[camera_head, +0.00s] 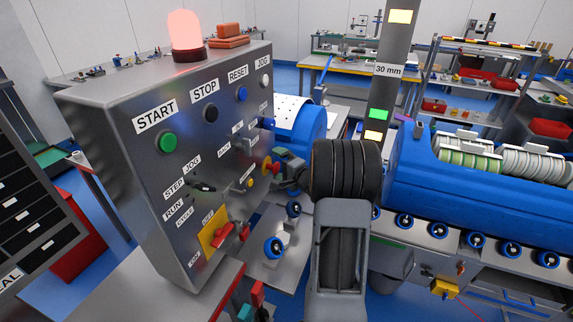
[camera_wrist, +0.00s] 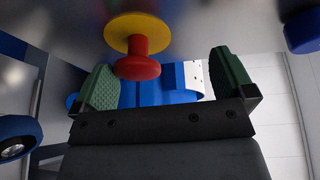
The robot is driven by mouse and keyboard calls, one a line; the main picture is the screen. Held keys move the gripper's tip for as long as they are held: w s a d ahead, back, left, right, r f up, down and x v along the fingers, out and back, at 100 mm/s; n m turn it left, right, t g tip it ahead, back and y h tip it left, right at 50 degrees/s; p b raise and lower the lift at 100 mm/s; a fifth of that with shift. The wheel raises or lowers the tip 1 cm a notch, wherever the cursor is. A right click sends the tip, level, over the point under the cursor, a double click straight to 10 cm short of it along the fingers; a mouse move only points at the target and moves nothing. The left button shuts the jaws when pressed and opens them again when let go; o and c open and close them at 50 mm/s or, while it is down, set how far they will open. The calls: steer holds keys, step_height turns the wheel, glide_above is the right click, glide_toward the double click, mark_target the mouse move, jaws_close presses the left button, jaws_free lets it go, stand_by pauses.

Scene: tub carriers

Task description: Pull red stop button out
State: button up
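The red stop button (camera_wrist: 137,62) has a mushroom head on a yellow disc (camera_wrist: 136,30) on the metal control panel. My gripper (camera_wrist: 165,82) is open and empty. In the head view, the button (camera_head: 267,166) shows small at the panel's right edge. My gripper (camera_head: 281,164) is right beside it there, partly covering that area. I cannot tell from the frames how far the button stands out.
The control panel (camera_head: 120,175) carries a green START button (camera_head: 167,142), black STOP button (camera_head: 211,113), blue RESET button (camera_head: 242,94) and a red-handled switch on a yellow plate (camera_head: 208,238). A red lamp (camera_head: 186,31) glows on top. A blue machine (camera_head: 410,170) stands at right.

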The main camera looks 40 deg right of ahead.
steer(key=shift+t, duration=0.4)
steer(key=s+r, duration=0.1)
steer(key=r, duration=0.1)
steer(key=s+a+r, duration=0.1)
steer(key=r, duration=0.1)
steer(key=s+r, duration=0.1)
steer(key=r, duration=0.2)
steer(key=shift+s+a, duration=0.3)
steer(key=shift+s, duration=0.05)
steer(key=shift+c, duration=0.5)
steer(key=s+a+r, duration=0.3)
steer(key=s, duration=0.5)
steer(key=shift+s+a+r, duration=0.25)
steer(key=shift+s+a, duration=0.05)
steer(key=shift+n, duration=0.3)
